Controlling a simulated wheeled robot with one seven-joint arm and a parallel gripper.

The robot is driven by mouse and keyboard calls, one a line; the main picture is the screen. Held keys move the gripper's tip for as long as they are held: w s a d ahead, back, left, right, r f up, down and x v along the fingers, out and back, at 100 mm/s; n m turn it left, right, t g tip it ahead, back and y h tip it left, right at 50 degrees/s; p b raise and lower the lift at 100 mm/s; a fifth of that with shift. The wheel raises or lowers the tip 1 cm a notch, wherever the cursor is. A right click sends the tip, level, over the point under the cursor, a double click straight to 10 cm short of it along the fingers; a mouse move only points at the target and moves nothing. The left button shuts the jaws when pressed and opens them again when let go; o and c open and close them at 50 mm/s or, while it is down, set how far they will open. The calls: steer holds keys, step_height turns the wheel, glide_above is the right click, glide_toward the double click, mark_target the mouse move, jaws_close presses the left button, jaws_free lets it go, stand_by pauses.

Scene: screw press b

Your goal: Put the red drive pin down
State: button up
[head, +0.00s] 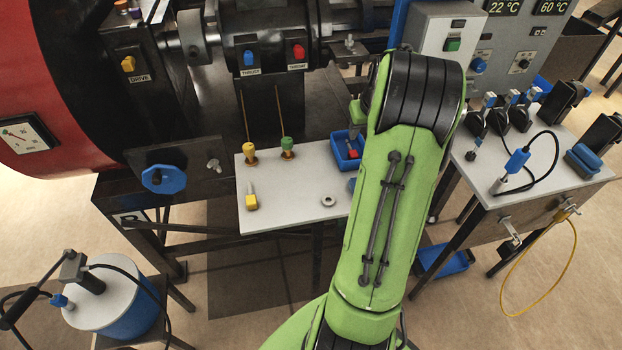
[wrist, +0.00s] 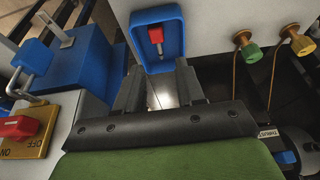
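The red drive pin (wrist: 155,36) has a red head and a short metal shank. It lies in a small blue tray (wrist: 176,56) at the top middle of the wrist view. In the head view the blue tray (head: 338,146) sits at the pale table's back right, with the red of the pin (head: 352,153) inside. My gripper (wrist: 159,76) has its two dark fingers apart, with nothing seen between them. In the wrist picture the fingertips lie just below the tray and the pin; I cannot tell the gap in depth. In the head view my arm hides the gripper.
On the pale table (head: 290,210) are a green-topped plug (head: 287,144), a yellow-topped plug (head: 250,148), a yellow-ended pin (head: 251,198) and a metal ring (head: 328,200). The black press stands behind. A red switch on a yellow plate (wrist: 30,145) is at the wrist view's left.

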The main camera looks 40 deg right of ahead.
steer(key=a+r+n, duration=0.2)
steer(key=a+r, duration=0.3)
steer(key=a, duration=0.7)
steer(key=a+r+n, duration=0.1)
steer(key=a+r, duration=0.5)
steer(key=a, duration=0.6)
steer(key=s+a+f+n+t+y, duration=0.1)
steer(key=s+a+n+t+y, duration=0.1)
steer(key=s+a, duration=1.1)
steer(key=shift+s+a+n, duration=0.3)
steer(key=shift+a+n, duration=0.15)
steer(key=shift+n, duration=0.15)
step_height(320, 180, up, 7)
steer(key=p, duration=0.6)
steer(key=shift+f, duration=0.2)
